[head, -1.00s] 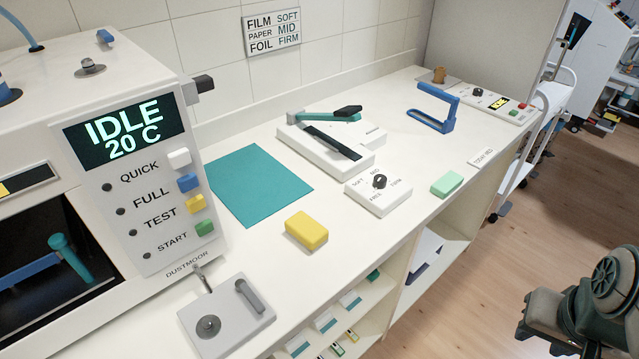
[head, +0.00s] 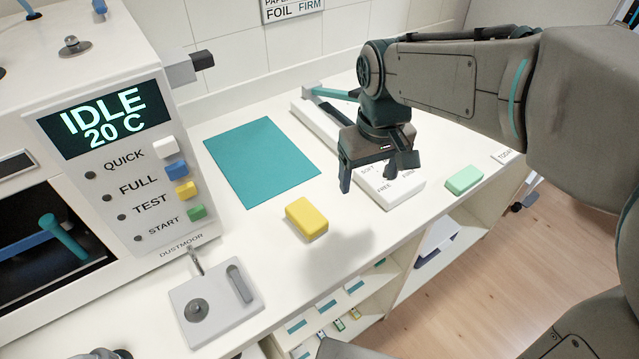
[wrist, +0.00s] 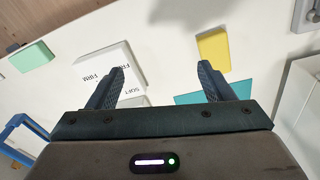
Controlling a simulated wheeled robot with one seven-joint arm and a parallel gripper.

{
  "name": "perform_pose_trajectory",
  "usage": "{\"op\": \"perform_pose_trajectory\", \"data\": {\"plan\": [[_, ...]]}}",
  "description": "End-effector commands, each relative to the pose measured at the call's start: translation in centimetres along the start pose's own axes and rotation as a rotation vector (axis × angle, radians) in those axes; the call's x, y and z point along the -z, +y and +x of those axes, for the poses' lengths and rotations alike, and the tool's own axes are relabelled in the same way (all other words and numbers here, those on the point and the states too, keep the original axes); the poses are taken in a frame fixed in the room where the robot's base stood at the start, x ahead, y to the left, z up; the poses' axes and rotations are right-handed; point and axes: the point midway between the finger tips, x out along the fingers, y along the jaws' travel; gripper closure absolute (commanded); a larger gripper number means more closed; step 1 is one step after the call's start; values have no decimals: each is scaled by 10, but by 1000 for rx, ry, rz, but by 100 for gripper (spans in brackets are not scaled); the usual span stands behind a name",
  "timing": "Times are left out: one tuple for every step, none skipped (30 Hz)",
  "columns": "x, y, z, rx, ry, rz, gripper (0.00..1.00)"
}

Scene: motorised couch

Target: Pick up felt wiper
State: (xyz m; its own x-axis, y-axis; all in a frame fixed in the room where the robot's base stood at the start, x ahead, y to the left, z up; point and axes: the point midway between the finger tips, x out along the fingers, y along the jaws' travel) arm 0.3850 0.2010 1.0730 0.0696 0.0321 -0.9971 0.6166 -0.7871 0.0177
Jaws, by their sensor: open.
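Two small blocks could be the felt wiper, and I cannot tell which is felt. A yellow block (head: 307,219) lies on the white counter in front of the teal mat; in the wrist view it also shows (wrist: 213,50) beyond the right finger. A mint-green block (head: 464,180) lies near the counter's front edge; in the wrist view it shows (wrist: 33,56) at upper left. My gripper (head: 375,178) is open and empty, pointing down above the counter between the two blocks. It is apart from both, and its fingers also show in the wrist view (wrist: 162,68).
The teal mat (head: 262,160) lies flat. The machine with the IDLE display (head: 108,118) stands at left, with a grey lever plate (head: 215,305) in front. Open shelves sit below the counter edge.

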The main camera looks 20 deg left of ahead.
Motion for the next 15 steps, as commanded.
{"op": "perform_pose_trajectory", "data": {"plan": [[18,-22,-1,8,-18,-74,25],[26,-33,0,12,-26,-109,25],[36,-47,0,16,-37,-152,25],[42,-56,1,19,-43,-181,25],[47,-64,1,21,-49,-207,25],[52,-74,2,24,-57,-235,25],[55,-80,3,25,-61,-252,25],[58,-86,4,27,-64,-267,25],[61,-91,4,28,-67,-282,25],[62,-94,5,29,-70,-290,25],[63,-96,7,29,-72,-297,25],[64,-98,10,30,-74,-302,25],[64,-98,14,30,-76,-304,25],[63,-99,18,30,-77,-305,25],[62,-99,26,30,-78,-304,25]]}}
